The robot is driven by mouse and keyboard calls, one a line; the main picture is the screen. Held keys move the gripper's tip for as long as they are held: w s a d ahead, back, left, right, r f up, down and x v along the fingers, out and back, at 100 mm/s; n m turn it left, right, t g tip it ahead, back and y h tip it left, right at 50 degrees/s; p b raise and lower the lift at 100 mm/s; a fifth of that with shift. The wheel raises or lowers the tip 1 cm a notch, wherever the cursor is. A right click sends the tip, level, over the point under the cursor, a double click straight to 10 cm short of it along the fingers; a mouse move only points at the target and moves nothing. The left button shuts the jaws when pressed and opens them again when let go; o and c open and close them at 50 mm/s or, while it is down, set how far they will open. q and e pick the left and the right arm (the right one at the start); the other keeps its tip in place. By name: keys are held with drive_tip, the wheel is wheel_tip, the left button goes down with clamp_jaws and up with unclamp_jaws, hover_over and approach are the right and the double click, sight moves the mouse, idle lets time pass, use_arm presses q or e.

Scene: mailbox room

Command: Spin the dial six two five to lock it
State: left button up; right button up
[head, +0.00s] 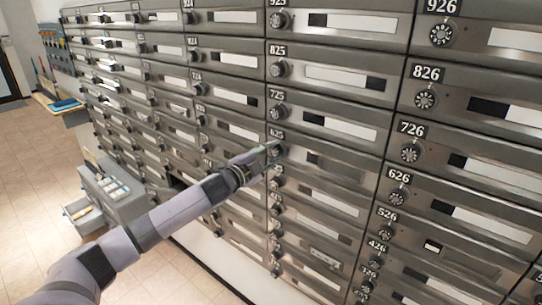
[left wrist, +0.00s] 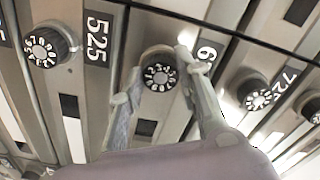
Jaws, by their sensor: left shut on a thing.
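The 625 mailbox door (head: 340,170) is in the middle of the wall, with its number label above a small round dial. My left gripper (head: 268,150) reaches in from the left and its tip is at this dial. In the left wrist view, the dial (left wrist: 160,77) is black with a ring of white digits. The two fingers of my left gripper (left wrist: 160,68) stand on either side of it and are shut on it. A finger covers part of the label, leaving the 6 (left wrist: 207,51) visible. The exact dial setting is too small to read. My right gripper is not in view.
Close by are the 525 dial (left wrist: 46,46) on one side and the 725 dial (left wrist: 256,95) on the other. Rows of mailboxes fill the wall. A grey cabinet (head: 124,207) with an open drawer stands on the tiled floor at lower left.

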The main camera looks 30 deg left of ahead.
use_arm(q)
drive_tip(key=m, duration=0.5)
drive_tip(key=shift+m, duration=0.3)
drive_tip(key=m, duration=0.5)
drive_tip(key=shift+r, duration=0.1)
drive_tip(key=m, duration=0.5)
drive_tip(key=shift+m, duration=0.4)
drive_tip(key=shift+d+m+p, duration=0.1)
drive_tip(key=shift+m+p, duration=0.5)
drive_tip(key=shift+m, duration=1.7)
drive_tip(key=o, duration=1.1)
drive_tip(key=shift+o, duration=0.2)
